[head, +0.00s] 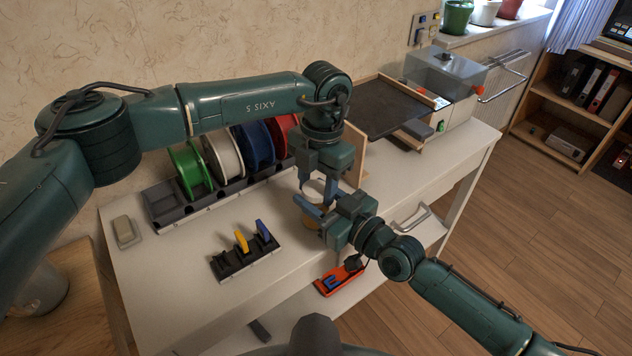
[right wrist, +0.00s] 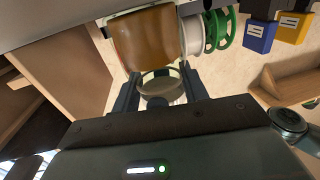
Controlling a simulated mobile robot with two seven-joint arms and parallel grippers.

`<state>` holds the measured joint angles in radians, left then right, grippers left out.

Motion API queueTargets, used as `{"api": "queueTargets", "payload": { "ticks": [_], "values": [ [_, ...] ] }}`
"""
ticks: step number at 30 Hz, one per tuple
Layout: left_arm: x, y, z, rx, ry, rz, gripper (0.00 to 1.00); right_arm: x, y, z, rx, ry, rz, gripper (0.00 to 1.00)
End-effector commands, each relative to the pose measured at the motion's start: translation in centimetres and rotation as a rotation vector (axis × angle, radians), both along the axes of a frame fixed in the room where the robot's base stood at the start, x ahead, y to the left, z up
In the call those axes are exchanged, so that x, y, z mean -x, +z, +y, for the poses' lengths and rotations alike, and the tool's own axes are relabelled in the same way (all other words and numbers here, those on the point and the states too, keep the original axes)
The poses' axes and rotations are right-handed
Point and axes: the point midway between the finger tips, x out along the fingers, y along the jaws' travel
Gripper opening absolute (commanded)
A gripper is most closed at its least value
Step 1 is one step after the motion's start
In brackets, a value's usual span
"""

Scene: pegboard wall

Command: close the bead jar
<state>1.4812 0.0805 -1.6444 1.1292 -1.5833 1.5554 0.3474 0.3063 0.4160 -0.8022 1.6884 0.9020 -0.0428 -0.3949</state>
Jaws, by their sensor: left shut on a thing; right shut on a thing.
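The bead jar (head: 312,219) stands in the middle of the table near its front, partly covered by my grippers. In the right wrist view, which looks upside down, the amber-brown jar (right wrist: 148,38) is large. My right gripper (head: 313,217) comes from the lower right and is shut on the jar's side. My left gripper (head: 316,186) points down just above and is shut on a pale round piece that looks like the lid (head: 315,189). The right wrist view shows a clear round piece (right wrist: 160,84) between two dark fingers, close to the jar's mouth; I cannot tell whether they touch.
Green, white, blue and red spools (head: 226,153) stand in a rack behind. A small holder with yellow and blue pieces (head: 245,255) is at front left. A grey block (head: 126,231) lies at the left. A red tool (head: 340,279) lies lower, below my right gripper.

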Motion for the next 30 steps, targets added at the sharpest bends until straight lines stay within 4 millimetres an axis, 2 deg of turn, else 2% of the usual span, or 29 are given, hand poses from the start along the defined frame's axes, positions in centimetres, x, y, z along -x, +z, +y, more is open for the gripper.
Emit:
{"api": "queueTargets", "payload": {
  "ticks": [1,12,13,15,30],
  "values": [
    [0.34,-1.24,0.16,-0.007,-0.001,0.011,0.03,-0.29,0.63,-0.17,-0.009,-0.006,-0.016,0.03],
    [0.27,-1.25,0.22,-0.008,0.000,0.009,0.02,-0.26,0.71,-0.12,-0.011,-0.005,-0.018,0.03],
    [0.27,-1.25,0.22,-0.008,0.000,0.009,0.46,-0.26,0.71,-0.12,-0.011,-0.005,-0.018,0.03],
    [0.28,-1.26,0.22,-0.008,0.000,0.010,0.51,-0.26,0.70,-0.12,-0.010,-0.005,-0.017,0.01],
    [0.22,-0.78,0.16,-0.006,0.000,0.008,0.51,0.01,0.08,0.03,-0.002,0.000,-0.002,0.01]
  ]
}}
